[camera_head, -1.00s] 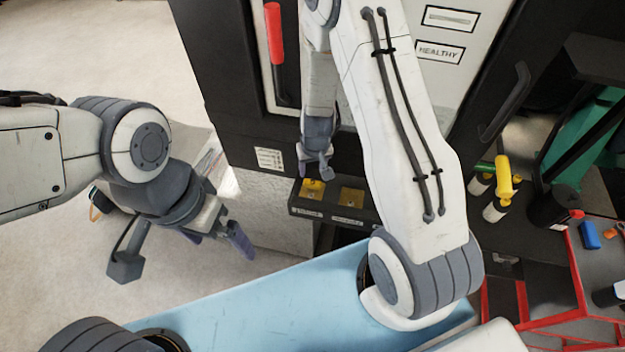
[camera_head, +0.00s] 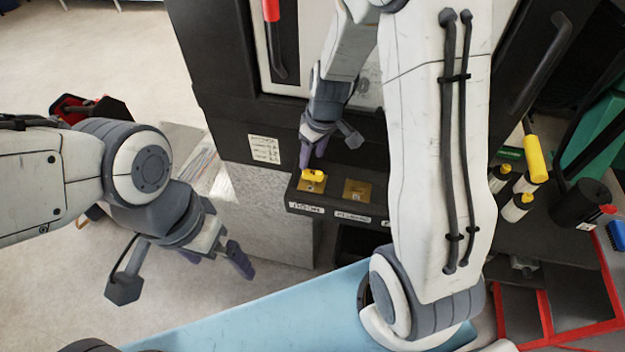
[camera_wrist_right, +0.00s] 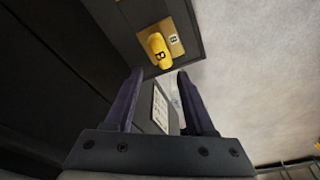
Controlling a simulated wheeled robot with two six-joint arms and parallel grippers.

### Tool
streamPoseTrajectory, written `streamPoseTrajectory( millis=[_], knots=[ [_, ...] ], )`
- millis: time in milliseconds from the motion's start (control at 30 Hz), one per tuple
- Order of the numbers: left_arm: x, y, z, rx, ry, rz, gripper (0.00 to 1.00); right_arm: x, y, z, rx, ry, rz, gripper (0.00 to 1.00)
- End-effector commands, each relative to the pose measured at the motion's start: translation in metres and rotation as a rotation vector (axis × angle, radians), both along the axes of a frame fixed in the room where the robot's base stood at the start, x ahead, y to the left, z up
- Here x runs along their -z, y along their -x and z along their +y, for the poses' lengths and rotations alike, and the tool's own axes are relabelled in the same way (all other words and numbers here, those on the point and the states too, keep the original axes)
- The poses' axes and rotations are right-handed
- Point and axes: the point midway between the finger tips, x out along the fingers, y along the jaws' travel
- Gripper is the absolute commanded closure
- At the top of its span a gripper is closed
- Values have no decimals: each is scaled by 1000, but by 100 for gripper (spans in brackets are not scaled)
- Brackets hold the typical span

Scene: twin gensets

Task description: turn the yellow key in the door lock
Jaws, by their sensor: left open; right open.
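The yellow key (camera_head: 313,175) sits on the left of two brass plates on a dark ledge at the front of the black cabinet. In the right wrist view the yellow key (camera_wrist_right: 159,49) carries a dark marking and stands on its brass plate (camera_wrist_right: 177,40). My right gripper (camera_head: 312,152) is open just above the key in the head view. In the right wrist view its two fingers (camera_wrist_right: 156,88) are apart, with the key just beyond their tips and nothing between them. My left gripper (camera_head: 222,262) is open and empty over the floor at the left.
A second brass plate (camera_head: 357,190) without a key lies right of the first. A red handle (camera_head: 271,10) is on the cabinet door above. Yellow-topped bottles (camera_head: 517,205) and a dark canister (camera_head: 583,205) stand at the right. A light blue surface (camera_head: 260,315) lies in front.

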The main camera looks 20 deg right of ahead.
Motion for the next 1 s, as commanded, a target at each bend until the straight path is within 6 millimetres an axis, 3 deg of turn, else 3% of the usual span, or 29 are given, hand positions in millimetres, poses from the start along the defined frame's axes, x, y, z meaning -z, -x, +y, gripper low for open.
streamPoseTrajectory(
  millis=[33,433,700,1000],
  knots=[
    [15,0,0,-1,0,0,0,7,-1,-1,-45,0,-5,45],
    [72,0,0,-3,0,0,0,12,5,-10,-540,0,-3,45],
    [100,0,0,-2,0,0,0,48,2,-2,-537,-1,1,45],
    [110,0,0,-1,0,0,0,60,0,0,-536,0,-1,45]
  ],
)
